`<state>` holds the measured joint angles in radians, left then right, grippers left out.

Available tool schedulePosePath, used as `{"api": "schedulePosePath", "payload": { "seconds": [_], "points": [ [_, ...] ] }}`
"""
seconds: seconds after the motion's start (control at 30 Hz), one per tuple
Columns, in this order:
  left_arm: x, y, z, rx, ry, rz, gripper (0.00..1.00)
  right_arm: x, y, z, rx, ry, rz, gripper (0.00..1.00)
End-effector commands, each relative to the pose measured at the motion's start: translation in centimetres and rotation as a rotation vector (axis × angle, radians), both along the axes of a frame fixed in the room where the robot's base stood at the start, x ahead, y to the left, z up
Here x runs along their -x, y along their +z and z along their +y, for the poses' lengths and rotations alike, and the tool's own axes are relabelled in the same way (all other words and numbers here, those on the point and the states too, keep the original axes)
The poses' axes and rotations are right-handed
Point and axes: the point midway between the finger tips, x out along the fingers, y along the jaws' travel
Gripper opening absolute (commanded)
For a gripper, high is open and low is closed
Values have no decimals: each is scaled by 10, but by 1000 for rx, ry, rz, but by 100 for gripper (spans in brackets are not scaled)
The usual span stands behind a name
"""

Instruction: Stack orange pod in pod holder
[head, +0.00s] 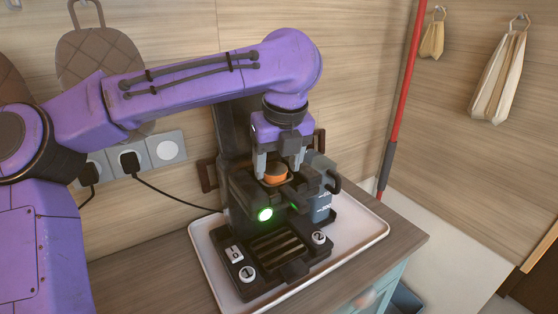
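The orange pod (276,173) is a small, short orange cylinder at the front of the black coffee machine (233,190). It sits at or just above the machine's dark pod holder (279,184); I cannot tell if it is fully seated. My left gripper (279,168) points down from above, with one finger on each side of the pod, and appears shut on it. The fingers partly hide the pod's sides. My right gripper is out of view.
The machine stands on a white-rimmed tray (376,238) on a wooden counter (408,248). A blue-grey container (320,204) is beside it. Numbered buttons (247,273) and a green light (265,214) are at its front. A red pole (404,90) leans at the right.

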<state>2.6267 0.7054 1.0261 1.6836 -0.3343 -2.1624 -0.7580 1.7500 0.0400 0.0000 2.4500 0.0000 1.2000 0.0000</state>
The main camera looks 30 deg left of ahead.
Motion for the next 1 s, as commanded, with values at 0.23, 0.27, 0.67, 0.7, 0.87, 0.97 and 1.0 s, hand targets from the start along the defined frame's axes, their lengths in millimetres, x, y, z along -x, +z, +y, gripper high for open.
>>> {"api": "schedulePosePath", "payload": {
  "seconds": [0.23, 0.27, 0.67, 0.7, 0.87, 0.97, 1.0],
  "points": [
    [4, 22, -4, -4, 3, 12, 74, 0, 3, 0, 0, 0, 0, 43],
    [5, 30, -6, -3, 4, 10, 74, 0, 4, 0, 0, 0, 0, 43],
    [20, 115, -25, -2, 2, 10, 74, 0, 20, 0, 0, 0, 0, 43],
    [21, 117, -25, -2, 3, 11, 74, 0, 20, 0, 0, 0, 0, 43],
    [21, 120, -26, -1, 1, 10, 74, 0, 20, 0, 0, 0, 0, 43],
    [21, 119, -26, -1, 1, 10, 74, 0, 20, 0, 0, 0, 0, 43],
    [21, 119, -26, -1, 1, 10, 74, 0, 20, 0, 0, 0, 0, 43]
  ]
}}
